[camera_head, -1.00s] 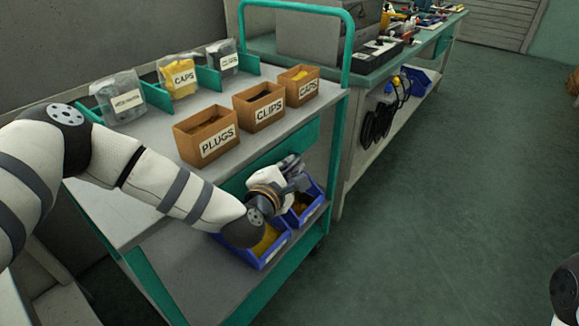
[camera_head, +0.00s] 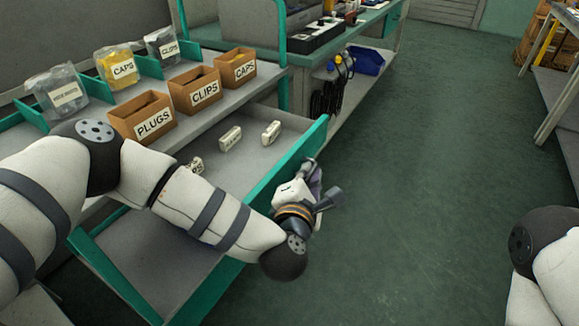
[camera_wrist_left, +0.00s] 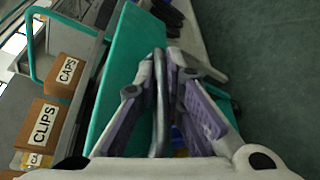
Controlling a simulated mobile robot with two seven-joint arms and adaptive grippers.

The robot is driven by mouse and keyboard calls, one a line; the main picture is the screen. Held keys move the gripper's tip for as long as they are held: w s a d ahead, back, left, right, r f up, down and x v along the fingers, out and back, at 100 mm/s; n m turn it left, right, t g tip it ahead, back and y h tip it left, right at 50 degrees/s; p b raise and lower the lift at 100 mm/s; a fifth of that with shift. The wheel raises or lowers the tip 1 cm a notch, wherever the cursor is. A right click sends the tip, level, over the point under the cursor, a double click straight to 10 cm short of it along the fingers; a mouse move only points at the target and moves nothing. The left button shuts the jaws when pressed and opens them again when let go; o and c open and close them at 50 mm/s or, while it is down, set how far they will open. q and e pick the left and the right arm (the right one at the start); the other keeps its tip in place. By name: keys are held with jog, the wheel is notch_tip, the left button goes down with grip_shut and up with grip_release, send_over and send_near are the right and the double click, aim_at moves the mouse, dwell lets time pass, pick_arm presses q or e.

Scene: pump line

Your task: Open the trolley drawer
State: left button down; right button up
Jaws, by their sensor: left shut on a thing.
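The trolley (camera_head: 225,108) is a grey and teal cart at the left in the head view. Its drawer (camera_head: 262,152) is pulled well out, with a grey floor and a teal front (camera_head: 284,168). My left gripper (camera_head: 311,172) is at the outer side of that front. In the left wrist view the gripper's purple-lined fingers (camera_wrist_left: 163,105) are closed around a grey bar handle (camera_wrist_left: 160,80) on the teal front (camera_wrist_left: 130,72). Labelled white blocks, one a pale block (camera_head: 230,138), lie inside the drawer. My forearm hides part of the drawer. My right gripper is outside the views.
Cardboard boxes marked PLUGS (camera_head: 146,118), CLIPS (camera_head: 196,91) and CAPS (camera_head: 236,69) stand on the trolley top, with labelled bags behind. A workbench (camera_head: 330,50) stands beyond. The green floor (camera_head: 430,140) right of the drawer is clear. Shelving stands at the far right.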

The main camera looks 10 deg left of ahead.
pick_arm(q)
jog(key=shift+s+d, duration=0.25)
jog(key=shift+d, duration=0.45)
jog(key=c, duration=1.7)
grip_release()
jog(key=v, duration=1.2)
